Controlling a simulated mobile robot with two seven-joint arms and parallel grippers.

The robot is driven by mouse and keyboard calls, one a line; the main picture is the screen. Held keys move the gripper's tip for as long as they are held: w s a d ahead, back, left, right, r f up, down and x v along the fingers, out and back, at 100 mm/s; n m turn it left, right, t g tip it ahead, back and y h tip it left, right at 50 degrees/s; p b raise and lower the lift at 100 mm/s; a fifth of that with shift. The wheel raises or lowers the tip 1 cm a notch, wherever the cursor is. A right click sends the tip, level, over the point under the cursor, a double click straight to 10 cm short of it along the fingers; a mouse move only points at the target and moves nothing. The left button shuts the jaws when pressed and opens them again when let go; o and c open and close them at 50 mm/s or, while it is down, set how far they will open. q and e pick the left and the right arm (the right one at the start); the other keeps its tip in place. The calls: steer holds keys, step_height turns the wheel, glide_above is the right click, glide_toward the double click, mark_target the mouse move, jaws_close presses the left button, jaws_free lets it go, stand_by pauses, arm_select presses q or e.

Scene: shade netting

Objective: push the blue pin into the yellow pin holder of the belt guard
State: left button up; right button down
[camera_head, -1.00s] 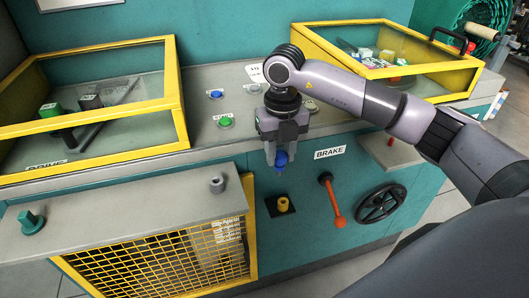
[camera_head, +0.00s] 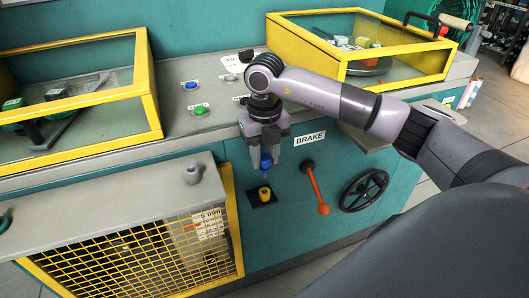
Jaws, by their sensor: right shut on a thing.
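The blue pin (camera_head: 266,162) is held upright between the fingers of my right gripper (camera_head: 266,157), which is shut on it. The yellow pin holder (camera_head: 265,192) stands on a dark square plate on the teal machine front. In the picture the pin is just above the holder, with a small gap between them; the depth between them is hard to tell. The belt guard (camera_head: 232,235) is a yellow frame with mesh, left of the holder. My left gripper is not in view.
A red-orange brake lever (camera_head: 316,190) and a black handwheel (camera_head: 364,190) are right of the holder. A grey peg (camera_head: 193,175) stands on the ledge above the guard. A green button (camera_head: 199,110) and yellow-framed glass boxes (camera_head: 150,85) are on the console.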

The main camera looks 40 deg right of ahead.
mark_target(265, 168)
steer(key=shift+f, duration=0.1)
steer(key=shift+f+b, duration=1.3)
steer(key=shift+f, duration=0.55)
steer(key=shift+s, duration=0.1)
steer(key=shift+f, duration=0.1)
